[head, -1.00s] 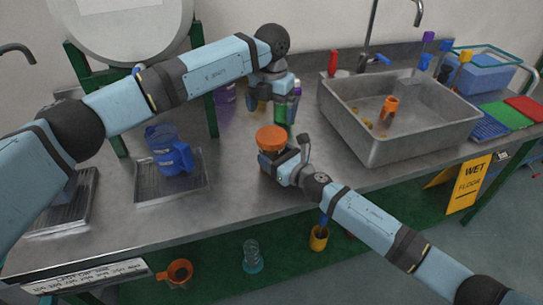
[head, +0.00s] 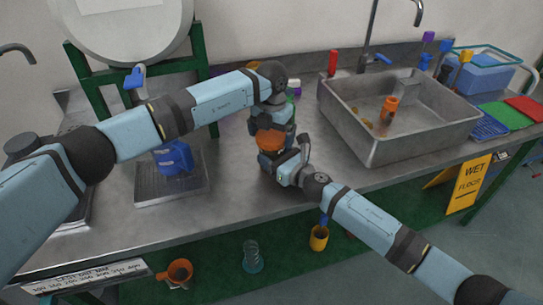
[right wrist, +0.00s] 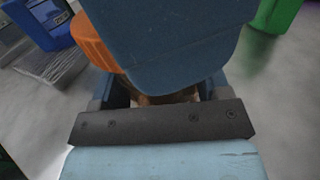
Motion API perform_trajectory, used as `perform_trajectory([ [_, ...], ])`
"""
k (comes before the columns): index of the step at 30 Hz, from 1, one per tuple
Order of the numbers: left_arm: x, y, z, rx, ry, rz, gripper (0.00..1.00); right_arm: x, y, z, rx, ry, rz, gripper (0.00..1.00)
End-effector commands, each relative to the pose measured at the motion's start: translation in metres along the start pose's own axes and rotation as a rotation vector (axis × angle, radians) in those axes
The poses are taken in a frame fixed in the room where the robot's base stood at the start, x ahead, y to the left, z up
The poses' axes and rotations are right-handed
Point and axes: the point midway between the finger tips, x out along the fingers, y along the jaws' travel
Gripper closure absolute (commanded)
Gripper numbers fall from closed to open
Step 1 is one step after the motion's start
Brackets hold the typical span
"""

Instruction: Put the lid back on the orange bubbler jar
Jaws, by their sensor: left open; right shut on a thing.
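The orange ribbed lid (head: 270,140) shows on top of the bubbler jar, near the middle of the bench. It also shows in the right wrist view (right wrist: 93,42), partly behind a large dark blue shape. The jar's body is mostly hidden by my grippers; how well the lid is seated cannot be told. My right gripper (head: 268,163) is shut on the jar from the right, low at the bench top. My left gripper (head: 270,127) is open and points down over the lid from above, its fingers close around it; contact cannot be told.
A blue jug (head: 175,158) stands on a metal tray (head: 150,195) at left. A steel sink (head: 420,140) with an orange item inside lies to the right. A green object (right wrist: 275,14) is close by in the right wrist view. The bench front (head: 225,205) is clear.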

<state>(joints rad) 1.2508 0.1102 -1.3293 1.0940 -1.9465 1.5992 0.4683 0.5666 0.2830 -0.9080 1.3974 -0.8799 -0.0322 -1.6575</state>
Motion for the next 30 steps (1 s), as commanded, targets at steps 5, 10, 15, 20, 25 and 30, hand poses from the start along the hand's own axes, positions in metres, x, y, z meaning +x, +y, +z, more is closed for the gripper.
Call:
perform_trajectory([
  [5,0.0,0.0,0.0,0.0,0.0,0.0,0.18,0.0,0.0,0.0,0.0,0.0,-0.001,0.96],
  [10,-0.001,0.0,0.0,0.006,0.0,0.0,0.4,0.0,0.0,0.0,0.0,0.0,0.0,0.96],
  [15,-0.001,0.0,0.0,0.005,0.0,0.0,0.04,0.0,0.0,0.0,0.0,0.0,0.0,0.96],
  [20,-0.001,0.0,0.0,0.005,0.0,0.0,0.0,0.0,0.0,0.0,0.0,0.0,0.0,0.96],
  [25,-0.006,0.0,0.0,0.005,-0.001,0.0,0.0,0.0,0.0,0.0,0.0,0.0,0.0,0.96],
  [30,-0.033,0.001,0.001,0.004,-0.004,0.001,0.0,0.0,0.0,0.0,0.0,0.0,0.0,0.96],
])
